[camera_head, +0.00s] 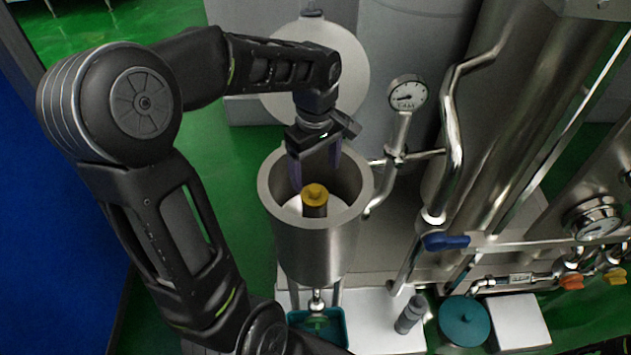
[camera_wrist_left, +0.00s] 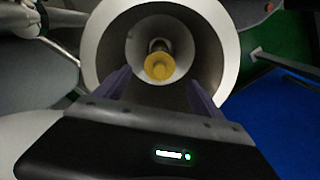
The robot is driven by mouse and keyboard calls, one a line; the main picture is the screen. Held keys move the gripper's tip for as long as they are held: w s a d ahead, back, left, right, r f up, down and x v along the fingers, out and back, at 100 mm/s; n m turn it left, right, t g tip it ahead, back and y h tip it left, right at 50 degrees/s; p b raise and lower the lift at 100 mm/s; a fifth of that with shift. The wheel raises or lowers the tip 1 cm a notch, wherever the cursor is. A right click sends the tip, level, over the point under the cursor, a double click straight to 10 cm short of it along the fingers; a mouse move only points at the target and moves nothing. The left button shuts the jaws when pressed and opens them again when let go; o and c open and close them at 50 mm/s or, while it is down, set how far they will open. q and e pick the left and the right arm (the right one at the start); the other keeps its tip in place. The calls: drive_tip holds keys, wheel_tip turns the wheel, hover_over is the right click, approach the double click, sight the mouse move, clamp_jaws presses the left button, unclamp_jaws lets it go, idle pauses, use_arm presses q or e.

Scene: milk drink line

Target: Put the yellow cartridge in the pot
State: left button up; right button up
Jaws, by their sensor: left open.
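The yellow cartridge (camera_head: 315,197) has a yellow cap and a dark grey body. It stands inside the open steel pot (camera_head: 318,250), near the middle. In the left wrist view the yellow cap (camera_wrist_left: 159,66) shows inside the pot's round rim (camera_wrist_left: 91,45). My left gripper (camera_head: 316,172) points down into the pot's mouth. Its purple fingers are apart, and no object is between them. In the left wrist view the left gripper (camera_wrist_left: 160,88) has its fingertips on either side of the cap, apart from it. The cartridge's lower end is hidden. My right gripper is not in view.
A round lid (camera_head: 355,75) stands open behind the pot. A pressure gauge (camera_head: 407,94) and steel pipes rise close to its right. A teal tray (camera_head: 335,325), a grey cylinder (camera_head: 410,314) and a teal round container (camera_head: 464,320) are below and to the right.

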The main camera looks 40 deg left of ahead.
use_arm(q)
wheel_tip(320, 180, up, 2)
idle(0.8)
